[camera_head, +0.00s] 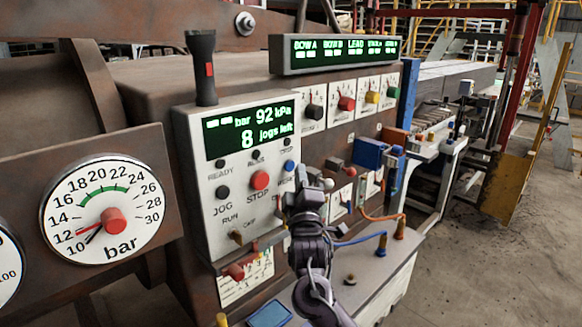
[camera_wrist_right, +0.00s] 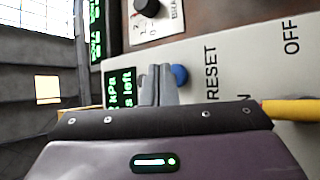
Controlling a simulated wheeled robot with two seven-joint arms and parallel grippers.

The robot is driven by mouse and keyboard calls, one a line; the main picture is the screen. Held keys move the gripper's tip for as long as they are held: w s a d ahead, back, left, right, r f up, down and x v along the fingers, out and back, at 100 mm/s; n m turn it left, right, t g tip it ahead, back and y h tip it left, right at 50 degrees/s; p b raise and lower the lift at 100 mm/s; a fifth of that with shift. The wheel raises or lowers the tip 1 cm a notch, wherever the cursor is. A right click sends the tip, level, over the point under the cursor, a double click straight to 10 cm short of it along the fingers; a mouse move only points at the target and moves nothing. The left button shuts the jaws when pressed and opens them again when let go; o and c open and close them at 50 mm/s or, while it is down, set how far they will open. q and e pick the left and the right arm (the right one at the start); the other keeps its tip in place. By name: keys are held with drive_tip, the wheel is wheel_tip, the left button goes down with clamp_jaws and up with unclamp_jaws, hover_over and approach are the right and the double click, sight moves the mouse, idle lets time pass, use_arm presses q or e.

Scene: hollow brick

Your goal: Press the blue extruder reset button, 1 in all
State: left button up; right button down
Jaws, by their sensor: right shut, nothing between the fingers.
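The blue reset button (camera_head: 289,166) is a small round knob on the right side of the light grey control panel (camera_head: 206,228), right of the red STOP button (camera_head: 260,180). It also shows in the right wrist view (camera_wrist_right: 180,75), beside the word RESET. My right gripper (camera_head: 305,176) is shut and empty in front of the panel's right edge, close to the blue button. In the right wrist view its fingertips (camera_wrist_right: 158,74) lie just left of the button and slightly overlap it. I cannot tell whether they touch the panel. My left gripper is not in view.
Black READY and JOG buttons (camera_head: 222,192) and a switch (camera_head: 236,237) are on the same panel. A black handle (camera_head: 203,68) stands above it. A pressure gauge (camera_head: 103,208) is at left. Blue and orange hoses (camera_head: 362,238) run right of my gripper.

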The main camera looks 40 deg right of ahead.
drive_tip(key=shift+w, duration=0.1)
drive_tip(key=shift+w, duration=0.3)
drive_tip(key=shift+w, duration=0.4)
idle(0.6)
drive_tip(key=shift+s+p, duration=0.2)
drive_tip(key=shift+p, duration=0.1)
drive_tip(key=shift+s, duration=0.65)
drive_tip(key=s, duration=0.2)
drive_tip(key=s+p, duration=0.1)
drive_tip(key=s, duration=0.2)
drive_tip(key=shift+d, duration=0.2)
